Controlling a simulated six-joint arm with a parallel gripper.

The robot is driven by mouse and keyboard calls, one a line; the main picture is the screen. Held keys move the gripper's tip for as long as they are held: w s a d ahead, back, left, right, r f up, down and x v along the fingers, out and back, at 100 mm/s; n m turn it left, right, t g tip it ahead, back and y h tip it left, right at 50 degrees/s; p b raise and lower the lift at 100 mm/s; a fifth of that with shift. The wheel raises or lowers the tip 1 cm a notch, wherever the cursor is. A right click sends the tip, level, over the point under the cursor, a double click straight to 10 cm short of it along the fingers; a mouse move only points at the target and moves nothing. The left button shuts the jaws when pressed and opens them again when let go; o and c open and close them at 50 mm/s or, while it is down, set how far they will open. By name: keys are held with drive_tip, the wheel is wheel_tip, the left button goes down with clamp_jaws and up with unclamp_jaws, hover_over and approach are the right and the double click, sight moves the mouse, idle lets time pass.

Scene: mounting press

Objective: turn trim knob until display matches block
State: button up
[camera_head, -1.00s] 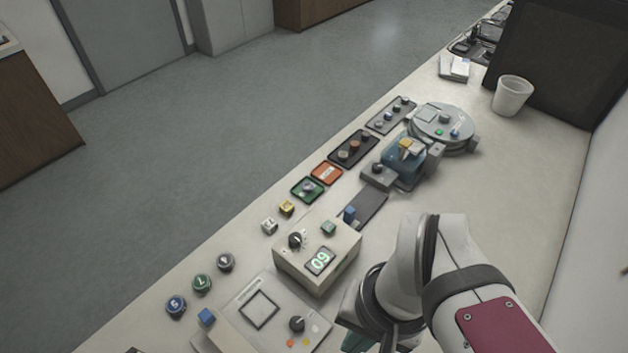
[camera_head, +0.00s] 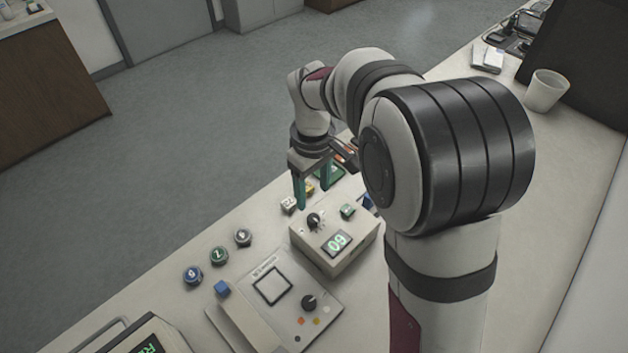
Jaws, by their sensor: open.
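The beige box (camera_head: 318,258) has a black knob (camera_head: 314,221) on top and a lit display (camera_head: 336,243) with two green digits, a zero and a six or nine. I cannot tell which way up they read. A white block (camera_head: 288,204) with a dark mark and a yellow block (camera_head: 310,187) stand behind the box. My gripper (camera_head: 312,198) points down with its teal fingers apart, over the yellow block, behind the knob. I cannot tell whether it touches the block.
Three round buttons (camera_head: 218,256) and a blue cube (camera_head: 222,288) lie left of the box. A flat panel (camera_head: 255,315) with another black knob (camera_head: 309,303) is in front. My arm hides the bench's middle. A white cup (camera_head: 545,90) stands at the far right.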

sight(313, 218)
wheel_tip(313, 218, down, 9)
drive_tip(key=shift+r, duration=0.1)
clamp_jaws()
idle(0.3)
